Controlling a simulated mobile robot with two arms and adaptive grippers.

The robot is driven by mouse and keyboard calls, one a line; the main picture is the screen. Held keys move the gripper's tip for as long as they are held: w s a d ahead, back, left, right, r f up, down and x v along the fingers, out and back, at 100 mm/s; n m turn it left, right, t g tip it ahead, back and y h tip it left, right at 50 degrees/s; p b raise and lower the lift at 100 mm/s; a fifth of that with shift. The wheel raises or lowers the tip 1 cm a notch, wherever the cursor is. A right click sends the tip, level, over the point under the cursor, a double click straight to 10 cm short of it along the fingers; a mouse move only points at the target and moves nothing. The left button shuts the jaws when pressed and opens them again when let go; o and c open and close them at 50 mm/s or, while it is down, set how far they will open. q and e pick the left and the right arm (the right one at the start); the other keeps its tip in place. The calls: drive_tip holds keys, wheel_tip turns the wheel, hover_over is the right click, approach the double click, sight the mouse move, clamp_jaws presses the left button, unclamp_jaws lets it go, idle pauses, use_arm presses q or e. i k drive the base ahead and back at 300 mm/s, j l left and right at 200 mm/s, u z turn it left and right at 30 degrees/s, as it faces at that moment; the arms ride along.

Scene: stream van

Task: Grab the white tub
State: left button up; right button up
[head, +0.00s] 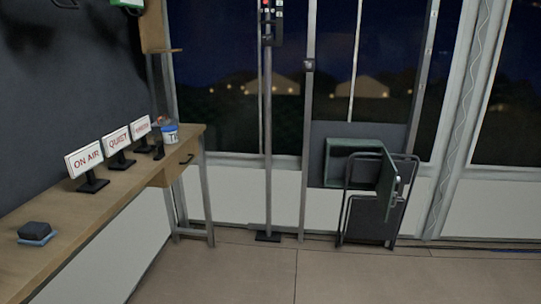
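A small tub (170,135) with a white body, a blue band and dark lettering stands near the far end of the wooden desk on the left. Its upper part looks clear or greyish, and too small to make out well. It stands just right of the row of signs. Neither of my grippers shows in the head view, and the tub stands free of any gripper.
The long wooden desk (120,205) runs along the left wall. Signs reading ON AIR (84,159) and QUIET (117,139) stand on it, with a dark block (35,229) nearer. A folding chair (378,190) and a thin pole (268,130) stand ahead. The floor (270,275) is clear.

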sight(170, 133)
drive_tip(key=i+l, duration=0.1)
drive_tip(key=i, duration=1.55)
